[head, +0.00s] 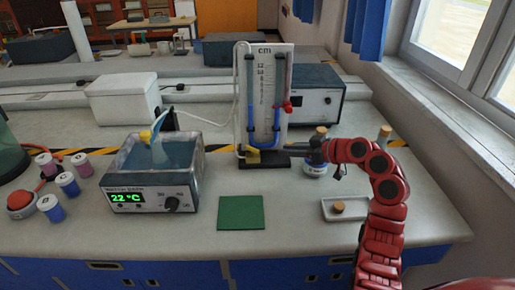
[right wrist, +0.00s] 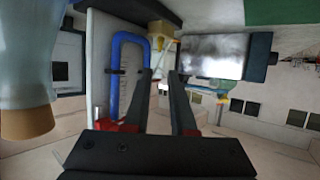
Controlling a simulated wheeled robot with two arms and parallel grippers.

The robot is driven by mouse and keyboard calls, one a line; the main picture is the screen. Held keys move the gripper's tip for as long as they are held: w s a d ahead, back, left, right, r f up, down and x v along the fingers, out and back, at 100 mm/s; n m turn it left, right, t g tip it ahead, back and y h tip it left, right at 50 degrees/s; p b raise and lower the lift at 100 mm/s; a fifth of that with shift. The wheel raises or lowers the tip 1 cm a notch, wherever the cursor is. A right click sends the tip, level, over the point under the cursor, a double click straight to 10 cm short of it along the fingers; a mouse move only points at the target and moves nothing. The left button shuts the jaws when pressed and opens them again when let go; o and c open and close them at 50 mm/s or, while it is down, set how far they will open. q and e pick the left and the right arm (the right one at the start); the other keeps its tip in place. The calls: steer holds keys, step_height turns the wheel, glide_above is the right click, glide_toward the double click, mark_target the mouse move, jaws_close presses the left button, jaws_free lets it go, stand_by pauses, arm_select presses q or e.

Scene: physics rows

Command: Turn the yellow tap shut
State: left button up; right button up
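A yellow piece (head: 252,155), apparently the tap, sits low on the manometer stand, just above its dark base; it also shows in the right wrist view (right wrist: 161,29). The manometer (head: 264,95) has a blue-filled U-tube and a red fitting on its right side. My right gripper (head: 276,150) reaches in from the right, low beside the manometer and close to the yellow piece. In the right wrist view its fingers (right wrist: 162,75) are apart, with no object visibly held between them. Whether they touch the tap is unclear. My left gripper is out of view.
A water bath (head: 152,190) reading 22 °C, with another yellow-topped object in it, stands left. A green mat (head: 241,212) lies in front. A cork-stoppered bottle (head: 318,165) is close to my right gripper; a white tray (head: 335,209) lies right. Jars (head: 68,184) stand far left.

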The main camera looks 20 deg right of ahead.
mark_target(256, 149)
steer(key=x, duration=1.2)
steer(key=shift+f+p, duration=0.1)
steer(key=shift+p, duration=0.2)
jaws_close()
